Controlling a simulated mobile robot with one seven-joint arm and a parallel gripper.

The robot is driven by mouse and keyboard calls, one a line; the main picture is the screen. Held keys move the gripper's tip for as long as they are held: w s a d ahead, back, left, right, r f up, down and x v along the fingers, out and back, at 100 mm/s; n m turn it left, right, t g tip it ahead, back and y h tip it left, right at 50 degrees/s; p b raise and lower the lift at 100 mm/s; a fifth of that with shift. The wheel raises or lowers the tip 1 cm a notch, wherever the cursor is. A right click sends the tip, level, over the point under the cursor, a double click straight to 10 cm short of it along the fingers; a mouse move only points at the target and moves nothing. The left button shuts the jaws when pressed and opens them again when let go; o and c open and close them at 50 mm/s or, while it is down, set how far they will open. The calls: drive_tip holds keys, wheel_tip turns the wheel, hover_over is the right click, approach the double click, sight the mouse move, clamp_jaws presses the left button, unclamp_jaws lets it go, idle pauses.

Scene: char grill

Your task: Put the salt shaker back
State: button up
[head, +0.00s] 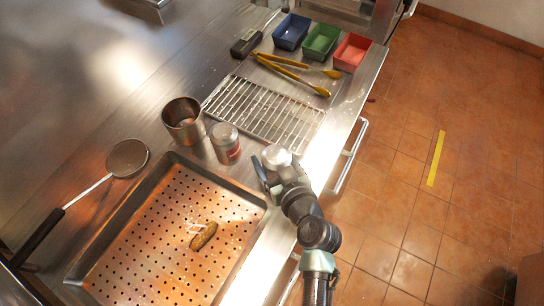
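The salt shaker (275,157), with a round silver-white top, is at my gripper (276,172), near the front edge of the steel counter. My gripper's fingers appear to be on either side of it, and it seems held; its lower part is hidden by the gripper. A second shaker (226,144), clear with a metal lid and reddish contents, stands upright on the counter to the left of my gripper, apart from it. A steel cup (183,121) stands just left of that shaker.
A perforated tray (140,213) with a brown food piece (204,236) lies front left. A wire rack (262,112), yellow tongs (291,73), and blue (292,31), green (321,42) and red (352,52) bins are behind. A round strainer (127,158) lies left.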

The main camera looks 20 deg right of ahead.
drive_tip(key=shift+f, duration=0.2)
drive_tip(key=o, duration=1.6)
drive_tip(key=shift+r, duration=0.15)
drive_tip(key=shift+r, duration=0.2)
drive_tip(key=b+v, duration=0.2)
drive_tip(key=v, duration=0.8)
drive_tip(key=shift+s, duration=0.45)
drive_tip(key=shift+s+r, duration=0.3)
drive_tip(key=shift+s, duration=0.2)
